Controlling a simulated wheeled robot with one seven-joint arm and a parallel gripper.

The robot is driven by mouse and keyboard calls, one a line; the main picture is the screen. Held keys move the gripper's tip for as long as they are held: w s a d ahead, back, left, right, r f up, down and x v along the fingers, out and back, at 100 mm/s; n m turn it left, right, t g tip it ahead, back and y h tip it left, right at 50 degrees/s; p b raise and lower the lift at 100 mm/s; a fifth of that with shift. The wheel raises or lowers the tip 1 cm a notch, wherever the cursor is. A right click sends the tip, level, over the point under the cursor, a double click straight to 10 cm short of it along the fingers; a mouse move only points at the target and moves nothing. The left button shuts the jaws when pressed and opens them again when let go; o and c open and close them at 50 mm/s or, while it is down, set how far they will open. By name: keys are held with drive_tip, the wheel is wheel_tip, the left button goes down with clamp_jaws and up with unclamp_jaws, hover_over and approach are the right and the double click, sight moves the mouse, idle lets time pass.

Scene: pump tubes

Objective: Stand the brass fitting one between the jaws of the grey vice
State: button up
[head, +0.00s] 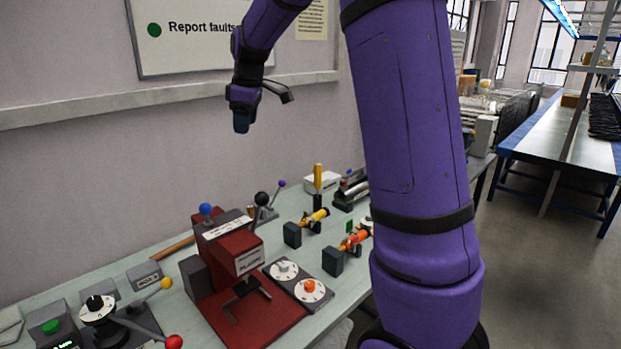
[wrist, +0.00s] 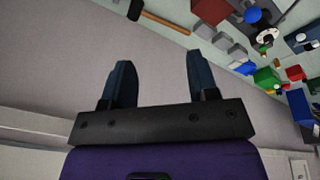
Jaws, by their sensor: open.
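My gripper (head: 241,124) hangs above the bench near the wall, well clear of everything on it. In the wrist view its two dark fingers (wrist: 160,78) are spread with nothing between them. I cannot surely pick out the brass fitting. A yellow, brass-like tube (head: 314,218) lies beside a dark grey block, and an orange tube (head: 352,240) lies beside another. I cannot surely make out the grey vice either; a grey and black device (head: 350,190) at the back of the bench is partly hidden behind my arm.
A red machine (head: 220,246) with levers stands mid-bench, beside a plate with two dials (head: 298,284). An upright yellow-handled item (head: 317,178) stands farther back. A lever device (head: 98,308) with yellow and red knobs is at front left. My arm hides the bench's right part.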

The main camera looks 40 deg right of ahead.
drive_tip(key=s+a+r+m+t, duration=0.15)
drive_tip(key=s+a, duration=0.25)
drive_tip(key=s, duration=0.6)
drive_tip(key=s+a+r+m, duration=0.3)
drive_tip(key=s, duration=0.6)
drive_tip(key=s+a+f+m, duration=0.2)
drive_tip(key=s, duration=0.6)
drive_tip(key=s+a+f+m+t, duration=0.1)
drive_tip(key=s+f+m, duration=0.1)
drive_tip(key=s, duration=0.6)
drive_tip(key=shift+s+a+f, duration=0.35)
drive_tip(key=shift+a+f, duration=0.05)
drive_tip(key=shift+f, duration=0.05)
